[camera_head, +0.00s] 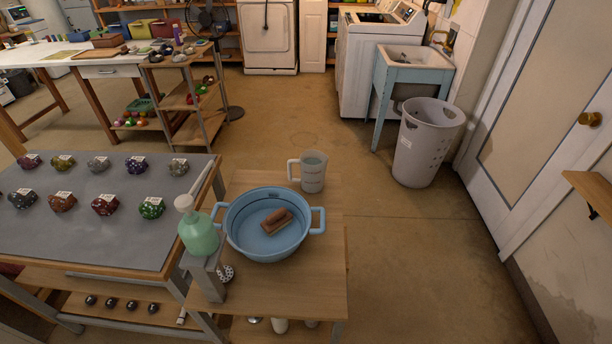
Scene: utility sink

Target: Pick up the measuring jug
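The measuring jug (313,173) is clear to grey, with faint red markings. It stands upright near the far edge of a small wooden table (315,285), with its handle pointing left. It is just behind and to the right of a blue tub and looks apart from it. Neither my left nor my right gripper shows in the head view.
The blue tub (238,242) has side handles and holds a brown brush (277,220). A green pump bottle (199,232) stands left of it. A grey table (90,235) with labelled stones adjoins on the left. Floor right of the small table is clear up to a laundry basket (424,150).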

